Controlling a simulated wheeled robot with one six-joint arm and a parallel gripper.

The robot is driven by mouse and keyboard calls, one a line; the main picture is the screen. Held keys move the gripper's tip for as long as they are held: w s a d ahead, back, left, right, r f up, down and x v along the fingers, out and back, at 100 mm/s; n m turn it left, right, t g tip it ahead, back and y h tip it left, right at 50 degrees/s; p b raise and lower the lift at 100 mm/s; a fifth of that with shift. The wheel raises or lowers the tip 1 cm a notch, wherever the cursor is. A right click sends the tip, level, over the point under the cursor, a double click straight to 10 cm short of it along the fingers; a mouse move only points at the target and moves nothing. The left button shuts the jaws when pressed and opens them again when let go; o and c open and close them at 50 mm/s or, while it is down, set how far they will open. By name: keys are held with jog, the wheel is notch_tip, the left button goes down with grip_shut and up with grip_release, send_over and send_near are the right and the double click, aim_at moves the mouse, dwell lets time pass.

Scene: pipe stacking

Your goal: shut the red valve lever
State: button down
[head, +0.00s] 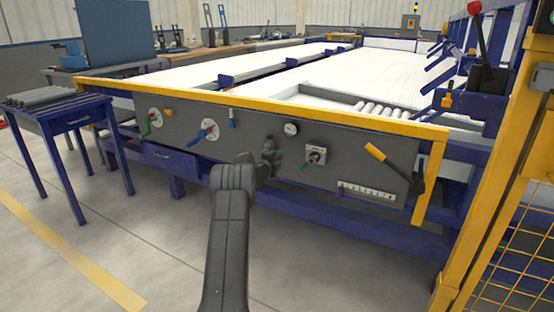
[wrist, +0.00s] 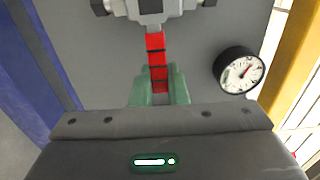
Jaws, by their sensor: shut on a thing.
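The red valve lever (wrist: 155,43) shows in the wrist view, running from the grey valve body (wrist: 150,8) at the top edge down between my fingers. My gripper (wrist: 158,82) has its greenish fingertips closed around the lever's lower end. In the head view my gripper (head: 269,156) is at the middle of the grey front panel (head: 350,150), left of and below the gauge (head: 291,129). The gripper and wrist hide the red lever there. The gauge also shows right of the lever in the wrist view (wrist: 240,73).
A pipe table (head: 76,120) stands left. Yellow fencing (head: 510,150) stands right. Open floor lies in front.

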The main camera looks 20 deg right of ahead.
jog(key=shift+f, duration=0.15)
dwell(0.3)
jog(key=c, duration=1.4)
grip_release()
jog(key=shift+c, duration=0.2)
jog(key=p+v, duration=0.2)
jog(key=v, duration=1.1)
jog(key=shift+s+a, duration=0.25)
jog(key=shift+s, duration=0.05)
jog(key=shift+w+d, duration=0.1)
jog(key=b+x, duration=0.2)
jog(key=x, duration=1.1)
jog(key=shift+w+d, duration=0.15)
jog(key=shift+w, duration=0.05)
